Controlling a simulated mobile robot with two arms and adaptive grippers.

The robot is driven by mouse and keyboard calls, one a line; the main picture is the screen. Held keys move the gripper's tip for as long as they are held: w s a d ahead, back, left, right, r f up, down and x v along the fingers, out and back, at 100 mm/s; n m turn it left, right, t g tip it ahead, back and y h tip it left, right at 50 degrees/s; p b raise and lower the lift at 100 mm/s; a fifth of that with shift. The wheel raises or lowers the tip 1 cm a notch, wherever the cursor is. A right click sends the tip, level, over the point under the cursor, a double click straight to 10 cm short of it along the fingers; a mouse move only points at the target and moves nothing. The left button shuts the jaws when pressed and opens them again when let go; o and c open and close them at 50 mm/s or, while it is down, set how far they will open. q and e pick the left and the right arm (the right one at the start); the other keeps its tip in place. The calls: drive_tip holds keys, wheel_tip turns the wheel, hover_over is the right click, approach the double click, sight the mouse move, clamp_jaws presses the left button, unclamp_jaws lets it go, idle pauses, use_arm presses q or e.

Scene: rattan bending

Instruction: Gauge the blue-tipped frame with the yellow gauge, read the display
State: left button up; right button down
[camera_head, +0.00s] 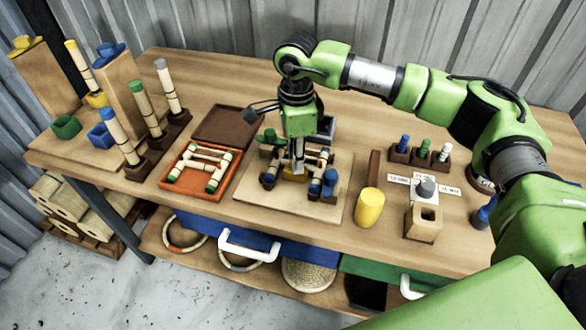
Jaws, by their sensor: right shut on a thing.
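My right gripper (297,163) points down over the pale board (255,207) in the middle of the table. A grey box (325,128) behind the gripper may be the display; no reading is legible. My left gripper is not in view.
Left of the board, an orange tray (165,187) holds a green-cornered frame. A yellow cylinder (369,208) and a wooden block with a square hole (424,222) stand to the right. Capped rods in stands (153,127) fill the left side. Small capped pegs (423,150) stand at the right.

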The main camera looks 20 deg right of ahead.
drive_tip(key=shift+w+d, duration=0.2)
drive_tip(key=shift+w, duration=0.1)
drive_tip(key=c, duration=1.8)
unclamp_jaws()
wheel_tip(320, 180, up, 12)
